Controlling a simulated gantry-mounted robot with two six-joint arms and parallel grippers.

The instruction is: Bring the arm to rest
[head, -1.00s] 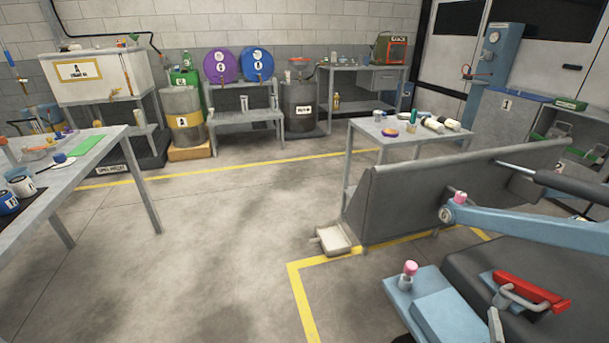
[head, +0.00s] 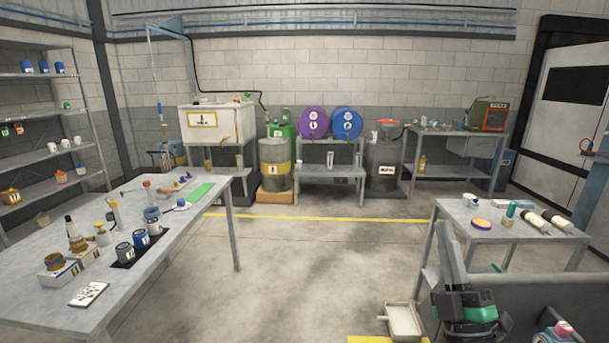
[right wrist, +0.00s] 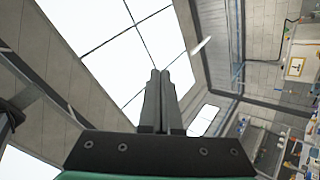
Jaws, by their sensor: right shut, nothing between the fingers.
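My right gripper (head: 445,228) is raised at the lower right of the head view, with its grey fingers pointing up and a green band at its wrist. It overlaps the near-left part of the small side table in the picture. In the right wrist view its two fingers (right wrist: 158,76) lie together, shut and empty, pointing up at the bright ceiling panels. My left gripper is not in view.
A long workbench (head: 215,215) with paint cans and bottles stands at the left. The side table (head: 535,235) holds bottles and tubs at the right. A pale tray (head: 404,322) lies on the floor beside my gripper. The middle floor (head: 300,270) is clear.

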